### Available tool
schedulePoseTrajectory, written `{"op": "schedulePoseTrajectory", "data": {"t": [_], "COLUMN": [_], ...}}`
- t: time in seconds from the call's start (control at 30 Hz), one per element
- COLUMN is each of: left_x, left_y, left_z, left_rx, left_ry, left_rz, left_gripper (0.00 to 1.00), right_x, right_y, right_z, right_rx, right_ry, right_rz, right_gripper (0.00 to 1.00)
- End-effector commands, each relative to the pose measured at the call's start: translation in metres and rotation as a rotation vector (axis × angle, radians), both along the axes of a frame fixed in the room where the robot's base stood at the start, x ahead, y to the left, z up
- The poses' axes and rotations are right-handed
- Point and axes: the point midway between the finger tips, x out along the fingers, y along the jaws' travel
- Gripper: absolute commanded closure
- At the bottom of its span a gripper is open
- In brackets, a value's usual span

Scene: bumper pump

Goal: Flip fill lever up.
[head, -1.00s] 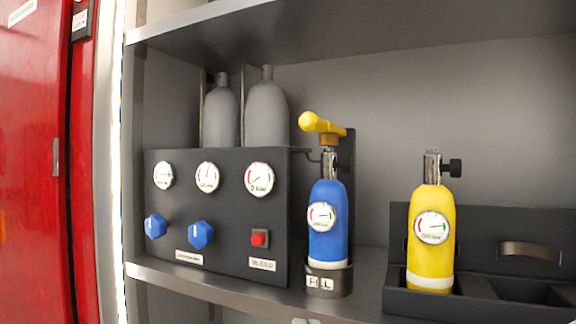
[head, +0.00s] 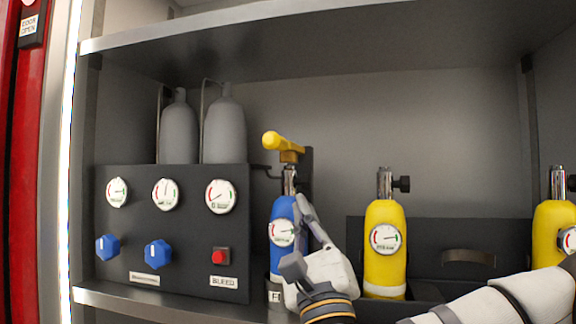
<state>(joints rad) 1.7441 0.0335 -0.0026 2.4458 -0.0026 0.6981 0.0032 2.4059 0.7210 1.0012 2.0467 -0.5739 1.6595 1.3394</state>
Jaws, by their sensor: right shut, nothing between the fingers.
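The yellow fill lever (head: 284,145) sits on top of the fitting above the blue bottle (head: 281,215). It points to the left, with its rounded end slightly higher than its base. My right gripper (head: 303,232) is in front of the blue bottle, below the lever and apart from it. It is shut with nothing between its fingers, and it hides the bottle's lower right part and part of the holder. Whether its fingers touch the bottle cannot be told. My left gripper is not in view.
A dark panel (head: 190,219) with gauges, blue knobs and a red button stands left of the bottle. Two grey cylinders stand behind it. Yellow bottles (head: 385,268) stand to the right. An upper shelf (head: 330,50) overhangs; space above the lever is free.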

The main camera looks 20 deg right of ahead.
Motion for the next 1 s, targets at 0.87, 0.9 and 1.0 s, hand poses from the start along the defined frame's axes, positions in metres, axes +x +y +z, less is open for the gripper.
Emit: {"op": "schedulePoseTrajectory", "data": {"t": [0.87,0.9,1.0], "left_x": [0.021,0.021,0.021], "left_y": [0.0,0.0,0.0], "left_z": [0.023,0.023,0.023], "left_rx": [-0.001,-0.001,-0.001], "left_ry": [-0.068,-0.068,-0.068], "left_rz": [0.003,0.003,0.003], "left_gripper": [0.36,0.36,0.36], "right_x": [0.045,0.045,0.047], "right_y": [0.011,0.012,0.012], "right_z": [0.069,0.07,0.072], "right_rx": [-0.002,0.0,0.004], "right_ry": [0.001,0.002,0.008], "right_rz": [0.0,0.001,0.0], "right_gripper": [1.0,1.0,1.0]}}
